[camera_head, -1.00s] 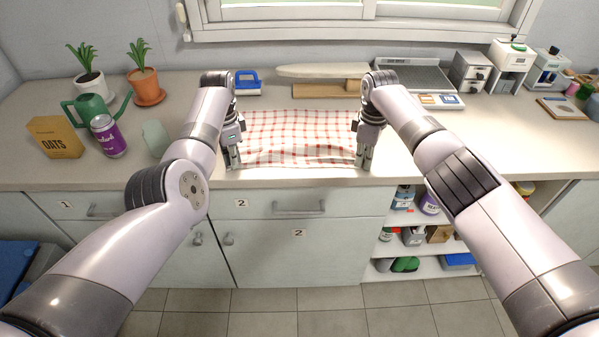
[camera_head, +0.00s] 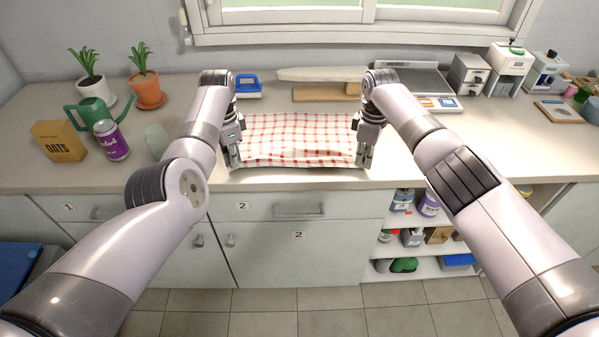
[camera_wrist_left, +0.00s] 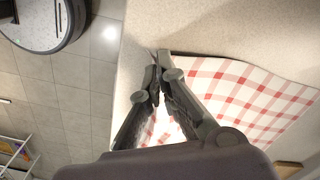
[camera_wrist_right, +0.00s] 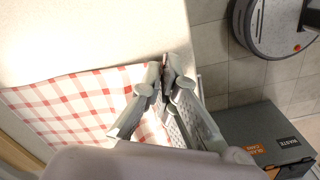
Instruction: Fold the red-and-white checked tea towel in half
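The red-and-white checked tea towel (camera_head: 293,133) lies spread on the counter between my arms. Its front edge is lifted a little and bulges, with a pale band along it. My left gripper (camera_head: 233,163) is at the towel's front left corner. In the left wrist view its fingertips (camera_wrist_left: 157,62) are together, pinching the towel (camera_wrist_left: 240,92) there. My right gripper (camera_head: 366,163) is at the front right corner. In the right wrist view its fingertips (camera_wrist_right: 165,68) are together on the towel's (camera_wrist_right: 75,100) corner. The pinched cloth is mostly hidden by the fingers.
An oats box (camera_head: 58,141), a purple can (camera_head: 111,140) and a green watering can (camera_head: 92,110) stand left. The counter's front edge (camera_head: 300,185) is close.

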